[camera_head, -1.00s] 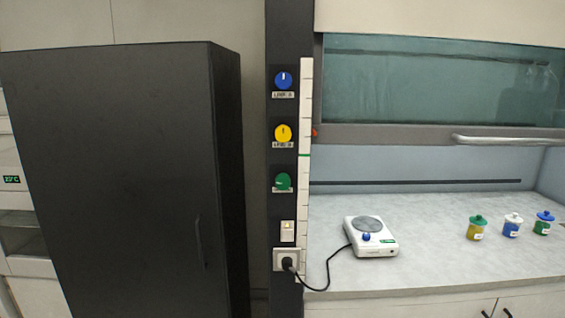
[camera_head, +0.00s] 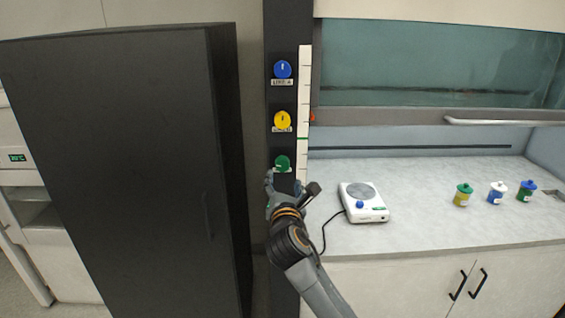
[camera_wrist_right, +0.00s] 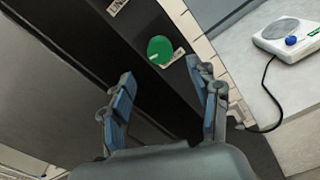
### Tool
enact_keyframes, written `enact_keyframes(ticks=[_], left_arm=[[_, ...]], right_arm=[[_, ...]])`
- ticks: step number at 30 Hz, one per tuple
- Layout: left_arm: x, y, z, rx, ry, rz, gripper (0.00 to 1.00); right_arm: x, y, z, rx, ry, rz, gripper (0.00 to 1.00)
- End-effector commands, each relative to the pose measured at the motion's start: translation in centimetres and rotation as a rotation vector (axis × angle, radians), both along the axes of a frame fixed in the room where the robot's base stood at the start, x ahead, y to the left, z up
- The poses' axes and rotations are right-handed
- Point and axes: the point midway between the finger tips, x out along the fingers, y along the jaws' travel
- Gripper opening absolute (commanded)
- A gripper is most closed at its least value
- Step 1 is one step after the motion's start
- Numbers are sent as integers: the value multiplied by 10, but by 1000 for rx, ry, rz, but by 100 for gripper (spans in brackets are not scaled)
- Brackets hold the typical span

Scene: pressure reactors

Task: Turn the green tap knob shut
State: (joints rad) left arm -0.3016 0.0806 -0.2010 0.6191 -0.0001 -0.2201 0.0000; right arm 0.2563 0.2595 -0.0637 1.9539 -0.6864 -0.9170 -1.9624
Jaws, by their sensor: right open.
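The green tap knob (camera_head: 282,162) is the lowest of three round knobs on the dark post. It also shows in the right wrist view (camera_wrist_right: 160,49), with a small pale mark near its lower left edge. My right gripper (camera_head: 285,184) is just below the knob in the head view. In the right wrist view its two blue-padded fingers (camera_wrist_right: 166,90) are spread apart with nothing between them. The knob lies beyond the fingertips, and no contact shows. My left gripper is not in view.
A yellow knob (camera_head: 282,120) and a blue knob (camera_head: 282,69) sit above on the post. A tall dark cabinet (camera_head: 110,150) stands left. Right, a hotplate (camera_head: 363,203) with a black cord and several small jars (camera_head: 463,195) stand on the bench.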

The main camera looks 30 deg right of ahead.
Motion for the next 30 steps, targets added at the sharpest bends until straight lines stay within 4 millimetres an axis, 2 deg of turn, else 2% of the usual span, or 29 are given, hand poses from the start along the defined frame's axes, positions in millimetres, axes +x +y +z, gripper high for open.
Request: enact_keyframes(ticks=[6, 12, 18, 28, 30], left_arm=[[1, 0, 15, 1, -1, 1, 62], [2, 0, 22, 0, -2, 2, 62], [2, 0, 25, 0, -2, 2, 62], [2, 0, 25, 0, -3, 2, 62], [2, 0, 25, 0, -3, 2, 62]], right_arm=[[37, -22, 3, 3, 0, -1, 62], [61, -37, 2, 2, 0, 0, 62], [73, -44, 0, 3, 0, 2, 62], [75, -45, -1, 3, -1, 3, 62], [75, -45, -1, 3, -1, 3, 47]])
